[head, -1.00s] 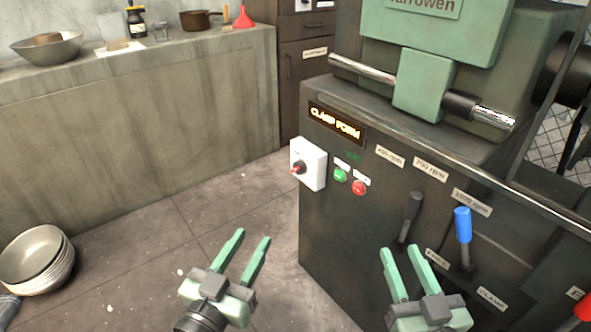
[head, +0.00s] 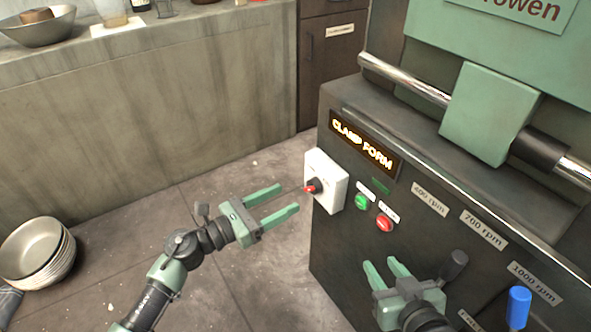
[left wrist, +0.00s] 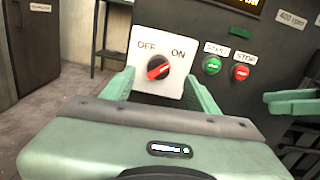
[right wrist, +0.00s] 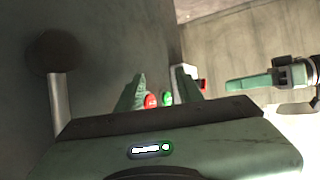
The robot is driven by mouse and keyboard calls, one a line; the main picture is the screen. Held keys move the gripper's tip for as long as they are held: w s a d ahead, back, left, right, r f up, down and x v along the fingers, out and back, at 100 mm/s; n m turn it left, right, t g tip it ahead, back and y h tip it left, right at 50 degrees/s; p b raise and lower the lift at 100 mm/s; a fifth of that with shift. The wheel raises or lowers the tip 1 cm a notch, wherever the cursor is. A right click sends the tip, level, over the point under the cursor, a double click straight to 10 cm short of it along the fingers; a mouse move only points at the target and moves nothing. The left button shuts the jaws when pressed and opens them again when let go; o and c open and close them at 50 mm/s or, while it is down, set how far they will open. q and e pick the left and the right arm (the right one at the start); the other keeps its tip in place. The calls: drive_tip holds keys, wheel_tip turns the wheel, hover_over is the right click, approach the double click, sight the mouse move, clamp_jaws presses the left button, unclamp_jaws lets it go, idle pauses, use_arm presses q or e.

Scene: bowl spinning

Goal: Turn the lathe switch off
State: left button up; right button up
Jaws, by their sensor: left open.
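The lathe switch is a white box (head: 332,193) on the left front edge of the lathe panel, with a black and red knob (head: 313,186). In the left wrist view the knob (left wrist: 158,67) sits below the OFF and ON labels; its red bar is slanted, with the upper end on the ON side. My left gripper (head: 288,198) is open just in front of the switch, its fingers either side of the knob in the left wrist view, with nothing between them. My right gripper (head: 381,264) is open and empty in front of the panel, below the stop button.
A green start button (head: 362,201) and a red stop button (head: 384,223) sit right of the switch, under a lit CLAMP FORM display (head: 364,143). A dark lever (head: 453,268) and a blue lever (head: 518,306) stand near my right gripper. Stacked bowls (head: 38,252) are at far left.

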sight(307, 189)
use_arm(q)
drive_tip(key=shift+m, duration=0.4)
drive_tip(key=x, duration=0.6)
drive_tip(key=shift+w+d+f+b, duration=0.15)
drive_tip(key=shift+f+b, duration=0.15)
drive_tip(key=shift+w+d, duration=0.4)
drive_tip(key=shift+d, duration=0.15)
use_arm(e)
drive_tip(key=shift+w+a+r+t, duration=0.2)
drive_tip(key=shift+w+r+t, duration=0.2)
drive_tip(key=shift+r, duration=0.3)
drive_tip(key=shift+w+a+r+t, duration=0.2)
drive_tip(key=shift+w+r+t, duration=0.2)
drive_tip(key=shift+r, duration=0.3)
use_arm(q)
clamp_jaws()
